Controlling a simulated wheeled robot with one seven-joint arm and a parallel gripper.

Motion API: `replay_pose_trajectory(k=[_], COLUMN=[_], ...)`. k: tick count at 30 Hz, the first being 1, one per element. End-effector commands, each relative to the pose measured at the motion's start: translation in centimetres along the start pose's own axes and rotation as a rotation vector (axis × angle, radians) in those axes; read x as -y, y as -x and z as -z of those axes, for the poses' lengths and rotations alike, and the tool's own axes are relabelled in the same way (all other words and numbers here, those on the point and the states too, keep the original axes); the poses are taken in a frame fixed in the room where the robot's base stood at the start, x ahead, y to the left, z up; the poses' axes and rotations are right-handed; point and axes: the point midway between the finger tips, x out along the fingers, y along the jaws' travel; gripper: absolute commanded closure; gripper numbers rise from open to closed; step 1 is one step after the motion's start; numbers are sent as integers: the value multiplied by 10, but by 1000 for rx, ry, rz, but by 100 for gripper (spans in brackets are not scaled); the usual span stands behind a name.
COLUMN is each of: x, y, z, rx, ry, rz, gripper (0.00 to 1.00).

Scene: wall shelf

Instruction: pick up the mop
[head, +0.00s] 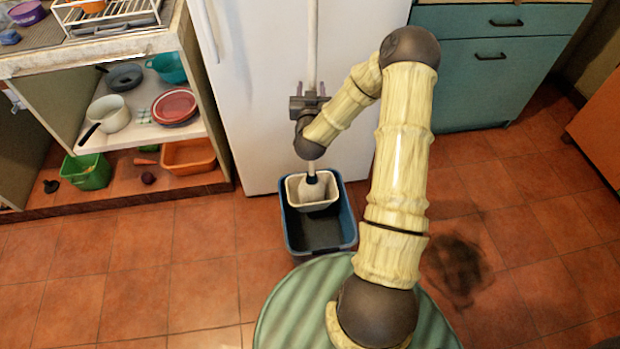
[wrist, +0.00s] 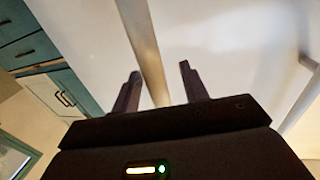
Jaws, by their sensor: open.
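The mop (head: 313,45) stands nearly upright in front of the white fridge, its pale pole running up out of the top of the head view. Its lower end sits in the light wringer basket of a blue bucket (head: 347,230) on the floor. My gripper (head: 311,92) is at the pole, partly covering it in the head view. In the wrist view the mop pole (wrist: 145,50) runs between the two dark fingers of my gripper (wrist: 160,82), which are apart. The fingers are not closed on the pole. The mop head is mostly hidden inside the basket.
The white fridge (head: 250,90) stands close behind the mop. An open shelf unit at left holds pans, a red bowl (head: 175,106), a green bin (head: 86,171) and an orange bin (head: 188,156). A teal cabinet (head: 470,85) stands at right. The tiled floor at left is clear.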

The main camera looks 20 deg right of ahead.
Motion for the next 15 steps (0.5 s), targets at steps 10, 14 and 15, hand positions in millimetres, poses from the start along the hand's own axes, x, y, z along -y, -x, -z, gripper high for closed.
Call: replay_pose_trajectory(k=[10,14,15], x=[2,3,3], y=[0,1,1], z=[0,0,0], rx=[0,0,0], ry=[0,0,0], rz=[2,4,4], gripper=[82,100,100])
